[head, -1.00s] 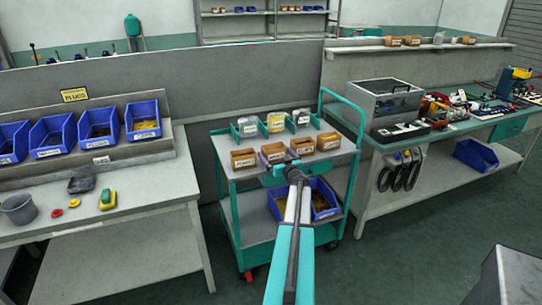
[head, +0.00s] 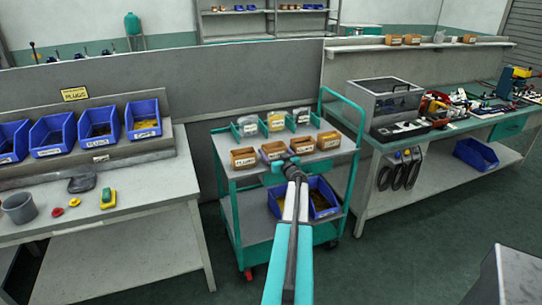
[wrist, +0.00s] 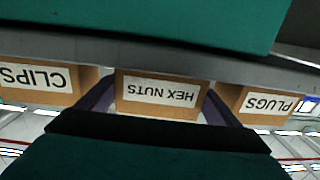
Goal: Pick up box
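The task names only a box; several small orange-brown boxes stand in a row on the top shelf of the teal trolley (head: 238,182). A box labelled HEX NUTS (wrist: 160,94) is centred in the wrist view, between the PLUGS box (wrist: 262,103) and the CLIPS box (wrist: 38,80); the labels appear upside down. My gripper (wrist: 160,105) has a dark finger at each side of the HEX NUTS box. Whether the fingers press on it is unclear. In the head view, my arm hides part of the shelf front, and the PLUGS box (head: 243,158) is at the left.
Blue bins (head: 322,202) sit on the lower shelf. A workbench (head: 150,205) stands left, another bench (head: 440,140) right. The trolley handle (head: 342,100) rises at right.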

